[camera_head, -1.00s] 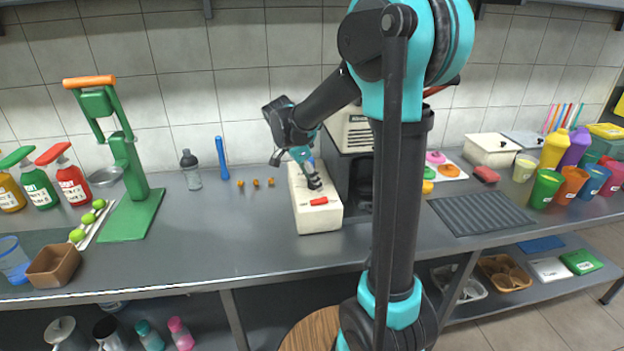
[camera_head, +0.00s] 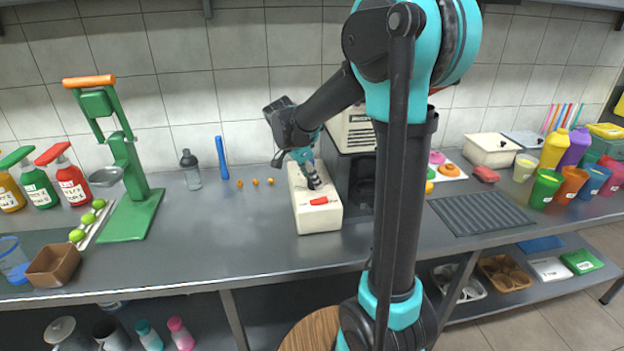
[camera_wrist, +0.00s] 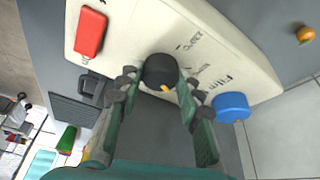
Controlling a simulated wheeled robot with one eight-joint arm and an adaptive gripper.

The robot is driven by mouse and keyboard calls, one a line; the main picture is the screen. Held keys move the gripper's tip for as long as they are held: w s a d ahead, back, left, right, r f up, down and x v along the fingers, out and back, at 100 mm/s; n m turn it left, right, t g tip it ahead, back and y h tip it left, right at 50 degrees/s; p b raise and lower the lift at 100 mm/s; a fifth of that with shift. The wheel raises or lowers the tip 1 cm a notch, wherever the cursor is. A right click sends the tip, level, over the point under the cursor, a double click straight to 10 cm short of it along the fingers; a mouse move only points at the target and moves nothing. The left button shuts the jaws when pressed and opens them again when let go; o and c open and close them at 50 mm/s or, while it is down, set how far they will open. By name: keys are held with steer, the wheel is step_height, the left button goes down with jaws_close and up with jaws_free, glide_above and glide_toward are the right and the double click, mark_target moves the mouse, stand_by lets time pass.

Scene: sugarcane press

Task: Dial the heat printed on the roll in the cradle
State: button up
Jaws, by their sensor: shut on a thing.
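A cream sealing machine (camera_head: 318,219) stands on the counter, with a red switch (camera_head: 319,201) at its near end. In the wrist view its panel (camera_wrist: 130,25) carries the red switch (camera_wrist: 90,32), a dark round knob (camera_wrist: 160,70) with a yellow mark, and a blue round piece (camera_wrist: 231,107) beside the word "Film". Other printing by the knob is too small and tilted to read surely. My gripper (camera_wrist: 159,88) is shut on the dark knob, one finger on each side. I cannot make out a heat printed on any roll.
A large dark and cream machine (camera_head: 352,165) stands close right of the sealing machine. A green press (camera_head: 128,170) stands farther left. The counter front between them is clear.

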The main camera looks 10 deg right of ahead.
steer(key=n, duration=0.2)
steer(key=n+t+y, duration=0.1)
steer(key=n, duration=0.2)
steer(key=shift+s+d+t, duration=0.1)
steer(key=shift+s+t, duration=0.05)
steer(key=shift+t, duration=0.15)
steer(key=n+y, duration=0.1)
steer(key=n, duration=0.1)
steer(key=n+t+y, duration=0.1)
steer(key=n, duration=0.2)
steer(key=shift+d+n, duration=0.1)
steer(key=shift+n, duration=0.2)
steer(key=o, duration=1.2)
steer(key=shift+c, duration=0.2)
steer(key=shift+s, duration=0.1)
steer(key=v, duration=1.2)
steer(key=shift+s+d, duration=0.1)
